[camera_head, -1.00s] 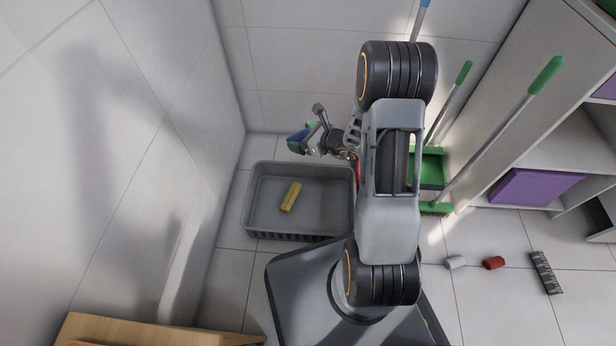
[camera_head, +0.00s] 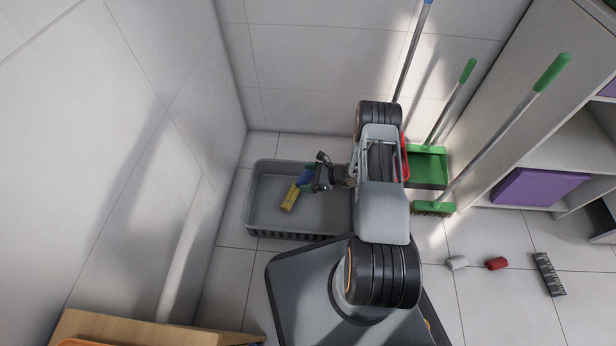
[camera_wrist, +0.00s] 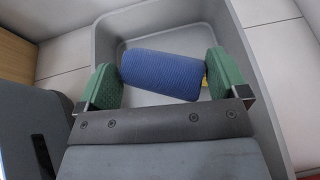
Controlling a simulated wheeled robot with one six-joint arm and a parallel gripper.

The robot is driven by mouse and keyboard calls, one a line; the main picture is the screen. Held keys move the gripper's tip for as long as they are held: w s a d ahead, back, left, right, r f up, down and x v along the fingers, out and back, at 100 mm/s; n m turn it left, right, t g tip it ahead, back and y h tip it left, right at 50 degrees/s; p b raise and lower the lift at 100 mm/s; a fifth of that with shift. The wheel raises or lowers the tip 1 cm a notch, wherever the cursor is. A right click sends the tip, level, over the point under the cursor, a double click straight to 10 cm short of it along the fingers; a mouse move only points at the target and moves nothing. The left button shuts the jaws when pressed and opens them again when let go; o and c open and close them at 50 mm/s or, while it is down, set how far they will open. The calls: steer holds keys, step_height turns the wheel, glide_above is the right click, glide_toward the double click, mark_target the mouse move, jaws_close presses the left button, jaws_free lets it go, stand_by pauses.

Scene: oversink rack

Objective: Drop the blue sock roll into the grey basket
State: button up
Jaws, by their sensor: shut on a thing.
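My gripper (camera_head: 314,178) is shut on the blue sock roll (camera_head: 304,176) and holds it over the grey basket (camera_head: 268,228). In the wrist view, the blue sock roll (camera_wrist: 162,75) lies across between the green fingers of my gripper (camera_wrist: 163,80), slightly tilted. The grey basket (camera_wrist: 130,35) shows around and beneath it, with its bare floor visible. How high the roll is above the basket floor cannot be told exactly. A yellow thing (camera_head: 290,199) lies in the basket, just below the roll in the picture, and mostly hidden in the wrist view.
A green dustpan (camera_head: 427,170) and several long handles stand right of my arm by the wall. A shelf with a purple box (camera_head: 535,187) is at the right. A white roll (camera_head: 457,263), a red roll (camera_head: 497,263) and a dark patterned strip (camera_head: 549,274) lie on the floor.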

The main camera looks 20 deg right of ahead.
step_height(320, 180, down, 6)
steer(key=b, duration=0.4)
steer(key=shift+r, duration=0.15)
steer(key=o, duration=0.6)
steer(key=shift+c, duration=0.2)
steer(key=shift+d+r, duration=0.1)
steer(key=p+v, duration=0.5)
steer(key=v, duration=0.8)
steer(key=shift+s+d, duration=0.15)
steer(key=shift+d, duration=0.1)
steer(key=shift+r, duration=0.2)
